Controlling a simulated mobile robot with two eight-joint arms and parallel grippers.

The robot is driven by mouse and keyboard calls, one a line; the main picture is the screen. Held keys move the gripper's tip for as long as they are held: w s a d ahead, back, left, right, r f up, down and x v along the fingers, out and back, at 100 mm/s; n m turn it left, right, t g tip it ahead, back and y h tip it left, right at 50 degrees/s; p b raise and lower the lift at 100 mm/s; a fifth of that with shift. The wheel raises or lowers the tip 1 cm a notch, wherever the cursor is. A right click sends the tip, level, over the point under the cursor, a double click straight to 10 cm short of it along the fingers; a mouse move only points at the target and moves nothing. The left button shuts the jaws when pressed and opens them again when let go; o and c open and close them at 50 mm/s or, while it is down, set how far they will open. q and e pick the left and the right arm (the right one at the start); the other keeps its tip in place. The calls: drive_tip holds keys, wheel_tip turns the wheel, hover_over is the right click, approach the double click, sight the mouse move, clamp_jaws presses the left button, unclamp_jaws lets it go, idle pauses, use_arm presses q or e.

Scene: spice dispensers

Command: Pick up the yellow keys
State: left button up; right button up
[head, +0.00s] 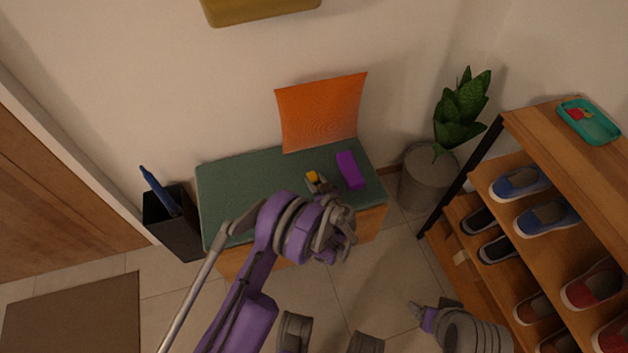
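A small yellow item (312,176), which looks like the yellow keys, lies on the green bench cushion (225,190), with grey parts beside it. My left gripper (340,228) is in front of the bench's near edge, nearer the camera and just below the keys in the picture. Its wrist hides the fingertips in part, so I cannot tell whether it is open or shut. My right gripper (418,312) is low at the lower right, away from the bench. Its fingers are too small to read.
A purple object (350,170) lies right of the keys. An orange cushion (320,112) leans on the wall. A black bin (175,222) stands left; a potted plant (429,178) and a shoe shelf (560,160) with a teal tray (598,127) stand right.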

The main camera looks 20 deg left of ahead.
use_arm(q)
clamp_jaws()
